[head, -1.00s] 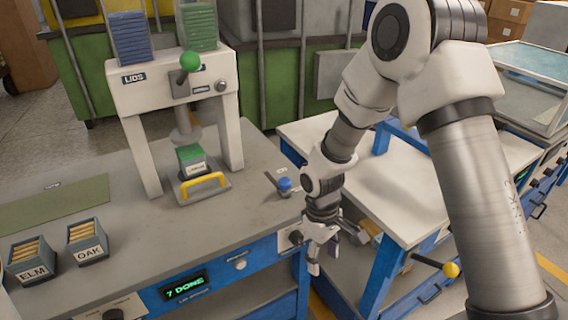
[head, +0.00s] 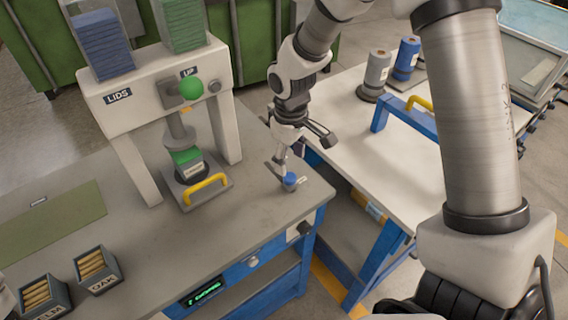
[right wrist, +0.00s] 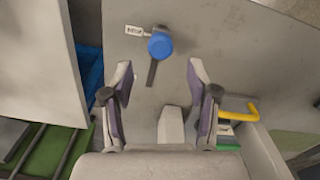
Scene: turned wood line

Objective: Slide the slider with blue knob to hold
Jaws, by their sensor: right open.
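The slider's blue knob (head: 290,180) stands near the right corner of the grey bench top. In the right wrist view the knob (right wrist: 160,45) is at one end of a dark slot (right wrist: 152,73), which runs from it toward my gripper. A small white label (right wrist: 134,31) lies beside the knob; its text is too small to read. My right gripper (head: 304,153) is just behind and above the knob, pointing down. In the right wrist view its fingers (right wrist: 161,73) are spread and empty, with the knob beyond their tips. My left gripper is not in view.
A white press frame (head: 124,122) with a green ball lever (head: 191,89) and a yellow handle (head: 206,185) stands left of the knob. A white-topped blue table (head: 345,165) is to the right, across a gap. Stick boxes (head: 97,270) stand front left.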

